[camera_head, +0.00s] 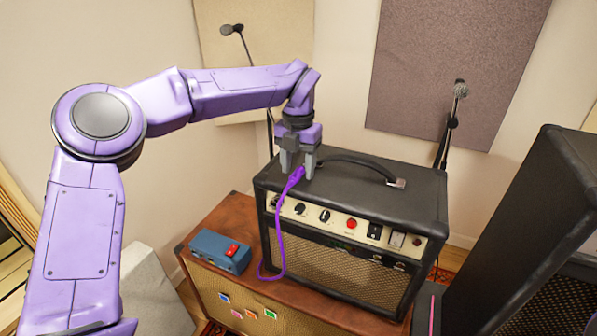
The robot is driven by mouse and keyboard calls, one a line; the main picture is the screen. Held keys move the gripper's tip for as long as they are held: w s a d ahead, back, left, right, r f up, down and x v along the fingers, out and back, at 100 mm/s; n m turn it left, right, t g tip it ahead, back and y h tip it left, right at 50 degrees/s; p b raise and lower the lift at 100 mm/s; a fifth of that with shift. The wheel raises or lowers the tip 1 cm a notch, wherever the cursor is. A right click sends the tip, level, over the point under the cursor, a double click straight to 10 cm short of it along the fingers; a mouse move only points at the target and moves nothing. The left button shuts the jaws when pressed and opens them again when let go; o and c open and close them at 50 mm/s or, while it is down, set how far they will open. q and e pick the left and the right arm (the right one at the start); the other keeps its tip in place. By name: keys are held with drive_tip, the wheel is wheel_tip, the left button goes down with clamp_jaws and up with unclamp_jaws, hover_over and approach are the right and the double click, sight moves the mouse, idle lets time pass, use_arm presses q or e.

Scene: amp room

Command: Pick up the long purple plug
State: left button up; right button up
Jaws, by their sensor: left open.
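The long purple plug (295,176) sits at the upper left of the black amplifier's front panel, with its purple cable (281,240) hanging down to the top of the brown cabinet. My left gripper (298,168) is right above and around the plug, its fingers pointing down. The gripper is open. The plug's upper end lies close to the fingers, and I cannot tell whether they touch it. My right gripper is not in view.
The black amplifier (350,215) with a top handle stands on the brown cabinet (215,285). A blue pedal (220,251) with a red switch sits to its left. Microphone stands are behind, and a large black speaker (535,225) is at the right.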

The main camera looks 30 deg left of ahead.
use_arm(q)
drive_tip(key=shift+f, duration=0.3)
drive_tip(key=shift+s, duration=0.2)
clamp_jaws()
